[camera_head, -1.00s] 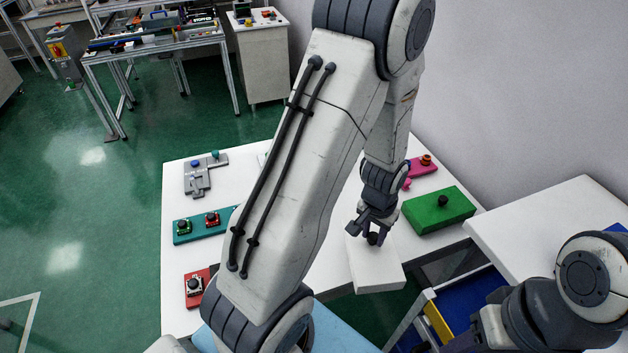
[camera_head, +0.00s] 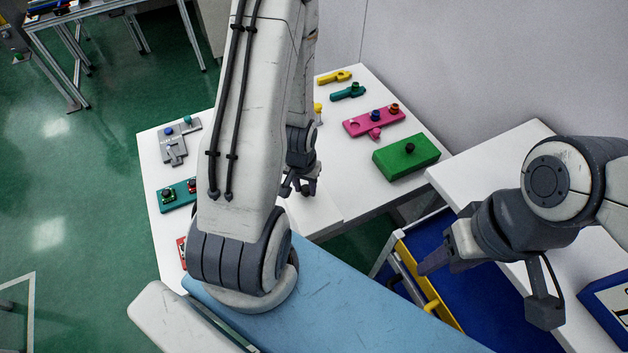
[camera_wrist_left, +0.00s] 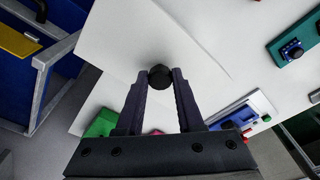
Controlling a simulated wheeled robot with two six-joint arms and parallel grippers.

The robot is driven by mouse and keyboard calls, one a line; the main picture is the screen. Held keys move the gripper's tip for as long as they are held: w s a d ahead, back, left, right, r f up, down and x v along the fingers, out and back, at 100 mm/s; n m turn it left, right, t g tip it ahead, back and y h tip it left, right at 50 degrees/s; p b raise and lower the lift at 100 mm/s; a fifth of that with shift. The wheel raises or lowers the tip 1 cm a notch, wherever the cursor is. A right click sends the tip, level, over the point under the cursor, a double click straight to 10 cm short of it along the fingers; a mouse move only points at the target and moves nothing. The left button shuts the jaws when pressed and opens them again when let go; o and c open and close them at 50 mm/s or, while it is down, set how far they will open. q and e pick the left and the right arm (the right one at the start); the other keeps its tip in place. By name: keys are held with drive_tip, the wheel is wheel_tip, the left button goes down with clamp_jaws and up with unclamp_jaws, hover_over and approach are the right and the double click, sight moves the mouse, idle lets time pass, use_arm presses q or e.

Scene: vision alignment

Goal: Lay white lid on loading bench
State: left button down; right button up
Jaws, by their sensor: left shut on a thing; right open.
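My left gripper (camera_head: 303,190) is shut on the black knob (camera_wrist_left: 160,76) of the white lid (camera_wrist_left: 125,40). In the head view the white lid (camera_head: 318,212) is partly hidden behind my left arm. It is over the near edge of the white bench (camera_head: 345,185) that bears the coloured parts; I cannot tell whether it touches the bench. White lid and white bench nearly blend, with a thin edge line between them in the wrist view. My right gripper (camera_head: 438,262) is open and empty at the right, above the blue drawer.
A green block (camera_head: 405,160) with a black knob and a pink block (camera_head: 372,122) stand at the bench's right. Teal (camera_head: 180,196) and grey (camera_head: 172,145) parts stand at its left. A second white table (camera_head: 500,175) and an open blue drawer (camera_head: 440,235) are at right.

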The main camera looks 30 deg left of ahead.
use_arm(q)
drive_tip(key=b, duration=0.2)
drive_tip(key=shift+w+a+f+b, duration=0.1)
drive_tip(key=shift+w+f+b, duration=0.2)
drive_tip(key=shift+f, duration=0.1)
drive_tip(key=w+f+p, duration=0.2)
drive_tip(key=w+f, duration=0.1)
drive_tip(key=w+a+f+p, duration=0.1)
drive_tip(key=w+f+p, duration=0.1)
drive_tip(key=w+f, duration=0.1)
drive_tip(key=w+a+f+p, duration=0.1)
drive_tip(key=w+f+p, duration=0.1)
drive_tip(key=w, duration=0.1)
drive_tip(key=shift+a+f, duration=0.2)
drive_tip(key=shift+f, duration=0.35)
drive_tip(key=shift+f+b, duration=0.25)
drive_tip(key=shift+b, duration=0.05)
drive_tip(key=c, duration=0.5)
unclamp_jaws()
drive_tip(key=shift+r, duration=0.1)
drive_tip(key=shift+c, duration=0.2)
